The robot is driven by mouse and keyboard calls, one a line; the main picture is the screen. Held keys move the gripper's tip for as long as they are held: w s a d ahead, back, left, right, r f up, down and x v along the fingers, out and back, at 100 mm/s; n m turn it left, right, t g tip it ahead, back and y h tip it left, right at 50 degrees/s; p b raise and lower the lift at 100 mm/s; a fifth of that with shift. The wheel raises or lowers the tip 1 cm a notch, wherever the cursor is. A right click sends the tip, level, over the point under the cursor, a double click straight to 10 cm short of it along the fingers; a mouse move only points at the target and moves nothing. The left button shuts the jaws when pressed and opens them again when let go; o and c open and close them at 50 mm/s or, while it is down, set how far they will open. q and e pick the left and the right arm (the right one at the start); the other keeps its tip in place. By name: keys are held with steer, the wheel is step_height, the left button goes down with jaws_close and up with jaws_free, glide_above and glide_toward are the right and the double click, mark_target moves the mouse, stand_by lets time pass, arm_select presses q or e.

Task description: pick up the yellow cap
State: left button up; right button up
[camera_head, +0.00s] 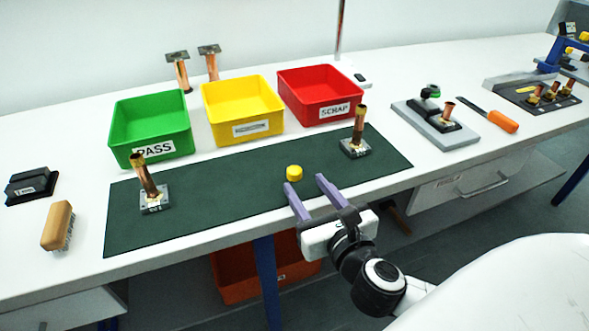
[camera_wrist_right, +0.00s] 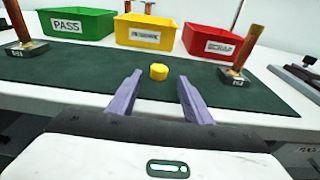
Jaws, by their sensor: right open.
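The yellow cap (camera_head: 294,173) is a small round piece lying on the dark green mat (camera_head: 235,190), near the mat's front edge. It also shows in the right wrist view (camera_wrist_right: 158,72), centred just beyond my fingertips. My right gripper (camera_head: 306,183) is open and empty, with its two purple fingers pointing toward the cap. In the head view the cap is just past the left fingertip, and in the wrist view it lies in line with the gap between the fingers (camera_wrist_right: 158,88). The gripper is not touching it as far as I can see. My left gripper is not in view.
Copper tubes on metal bases stand on the mat at left (camera_head: 153,195) and right (camera_head: 356,148). Green (camera_head: 180,143), yellow (camera_head: 270,126) and red (camera_head: 350,92) bins stand behind it. A brush (camera_head: 57,226) lies at left. The mat around the cap is clear.

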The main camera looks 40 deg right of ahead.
mark_target(297, 175)
steer(key=x, duration=0.4)
steer(key=shift+w+a+r, duration=0.1)
steer(key=shift+w+r, duration=0.05)
steer(key=c, duration=1.1)
